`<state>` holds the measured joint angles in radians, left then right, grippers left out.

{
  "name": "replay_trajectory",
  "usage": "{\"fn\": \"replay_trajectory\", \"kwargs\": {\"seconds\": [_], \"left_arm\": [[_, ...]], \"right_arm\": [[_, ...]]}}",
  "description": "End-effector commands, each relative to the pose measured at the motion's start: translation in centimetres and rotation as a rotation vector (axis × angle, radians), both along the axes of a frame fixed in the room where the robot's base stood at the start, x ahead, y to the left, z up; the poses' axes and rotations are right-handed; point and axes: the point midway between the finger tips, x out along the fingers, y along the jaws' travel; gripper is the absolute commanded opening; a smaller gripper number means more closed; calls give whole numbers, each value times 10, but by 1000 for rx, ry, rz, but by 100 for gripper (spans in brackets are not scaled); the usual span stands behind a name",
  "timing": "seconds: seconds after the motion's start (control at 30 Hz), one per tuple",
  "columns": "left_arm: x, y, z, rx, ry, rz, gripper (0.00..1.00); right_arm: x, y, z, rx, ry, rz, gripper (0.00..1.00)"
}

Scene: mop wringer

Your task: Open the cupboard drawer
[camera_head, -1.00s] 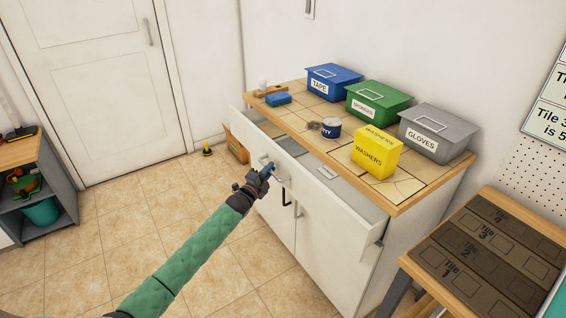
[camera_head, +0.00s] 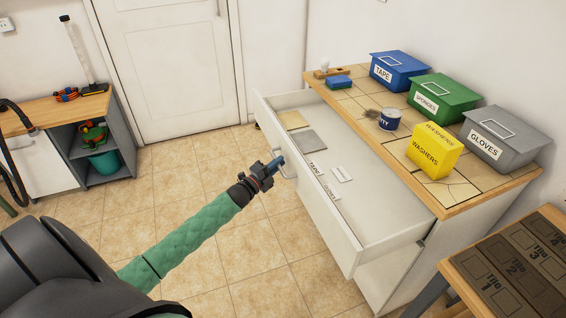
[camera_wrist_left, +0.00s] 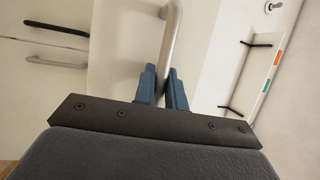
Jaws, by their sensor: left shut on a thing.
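The cupboard drawer (camera_head: 325,212) is white and stands pulled well out from under the tiled wooden top. Inside it lie a beige tile, a grey tile (camera_head: 309,141) and several small labels. My left gripper (camera_head: 276,165) is at the drawer front, shut on the metal drawer handle (camera_head: 289,170). In the left wrist view the blue fingers (camera_wrist_left: 163,88) close around the silver bar of the handle (camera_wrist_left: 172,45). My right gripper is not in view.
On the cupboard top (camera_head: 440,190) stand blue, green and grey lidded boxes, a yellow washers box (camera_head: 434,151), a can and a brush. Tiled floor is free in front of the drawer.

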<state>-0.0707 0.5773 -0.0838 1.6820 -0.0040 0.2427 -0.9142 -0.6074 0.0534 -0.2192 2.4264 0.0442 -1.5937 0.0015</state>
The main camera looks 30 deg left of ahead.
Motion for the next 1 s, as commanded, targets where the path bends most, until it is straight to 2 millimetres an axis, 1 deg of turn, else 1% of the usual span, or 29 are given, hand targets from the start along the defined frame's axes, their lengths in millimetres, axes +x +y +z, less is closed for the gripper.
{"fn": "replay_trajectory", "kwargs": {"seconds": [0.3,0.33,0.43,0.77,0.87,1.0], "left_arm": [[-1,0,-2,0,2,0,0],[-1,0,-2,0,2,0,14],[-1,0,-2,0,2,0,34],[-2,0,-1,-1,1,0,34],[-7,2,-3,-1,1,0,34],[-22,6,-7,-2,3,0,34]], "right_arm": [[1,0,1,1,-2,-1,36],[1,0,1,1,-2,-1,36],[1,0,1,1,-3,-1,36],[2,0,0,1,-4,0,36],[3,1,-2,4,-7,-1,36],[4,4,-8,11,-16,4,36]]}}
